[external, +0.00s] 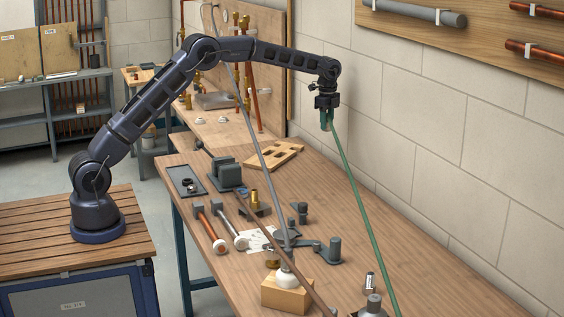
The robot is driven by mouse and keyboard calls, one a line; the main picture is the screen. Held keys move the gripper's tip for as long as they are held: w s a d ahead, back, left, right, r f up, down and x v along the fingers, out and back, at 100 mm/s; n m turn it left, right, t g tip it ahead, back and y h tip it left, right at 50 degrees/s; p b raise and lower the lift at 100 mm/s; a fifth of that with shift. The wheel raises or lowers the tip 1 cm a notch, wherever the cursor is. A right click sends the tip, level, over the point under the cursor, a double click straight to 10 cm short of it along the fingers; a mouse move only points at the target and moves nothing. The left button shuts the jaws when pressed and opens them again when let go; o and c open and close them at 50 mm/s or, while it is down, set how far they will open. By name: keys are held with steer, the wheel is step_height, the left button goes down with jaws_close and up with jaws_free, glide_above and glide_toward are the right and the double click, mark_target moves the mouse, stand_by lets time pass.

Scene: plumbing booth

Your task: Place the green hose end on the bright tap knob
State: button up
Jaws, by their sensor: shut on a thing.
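My gripper (326,121) is shut on the upper end of the green hose (356,187), high above the back edge of the workbench by the block wall. The hose hangs from the jaws and slants down to the right, past the bottom of the picture. A pale, bright knob-like piece (286,279) sits on a light wooden block (287,296) at the front of the bench. I cannot tell for sure that it is the tap knob. My gripper is far above and behind it, apart from it.
A grey hose (262,150) and a brown hose (270,235) slant across the workbench (375,255). A vise (227,173), two mallet-like tools (230,228), a grey clamp-like tool (328,251) and a small metal fitting (370,284) lie there. The bench's right back strip is mostly clear.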

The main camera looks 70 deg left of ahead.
steer(key=s+d+r+m, duration=0.1)
steer(key=s+d+m, duration=0.15)
steer(key=d, duration=0.55)
steer(key=s+d+r+m, duration=0.1)
steer(key=s+d+r, duration=0.15)
steer(key=d, duration=0.45)
step_height(320, 180, up, 3)
steer(key=m, duration=1.2)
glide_above(274, 246)
steer(key=shift+n, duration=0.25)
step_height(274, 246, down, 20)
steer(key=shift+r, duration=0.1)
steer(key=o, duration=1)
